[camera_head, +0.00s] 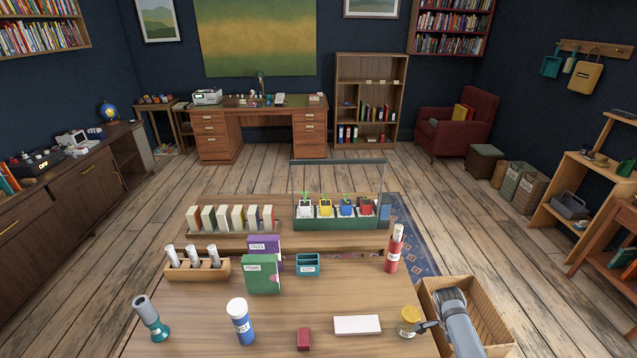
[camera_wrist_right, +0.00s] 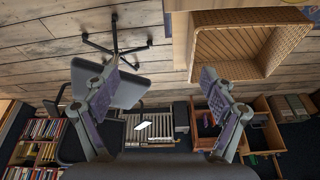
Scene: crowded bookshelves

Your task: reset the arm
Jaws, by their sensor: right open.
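My right arm comes in over the front right of the table in the head view. Its right gripper (camera_wrist_right: 158,72) shows in the right wrist view with its two fingers wide apart and nothing between them. In the head view the hand hangs over an open wooden box (camera_head: 499,308), close to a yellow-lidded jar (camera_head: 409,319); I cannot tell whether they touch. The box also shows in the right wrist view (camera_wrist_right: 225,58), beyond the fingers. My left gripper is out of view.
The table (camera_head: 280,318) holds a green book (camera_head: 261,273), a blue bottle (camera_head: 240,322), a teal-based tube (camera_head: 151,318), a white box (camera_head: 357,325), a small red block (camera_head: 304,339) and a red bottle (camera_head: 394,250). A planter case (camera_head: 340,222) stands behind.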

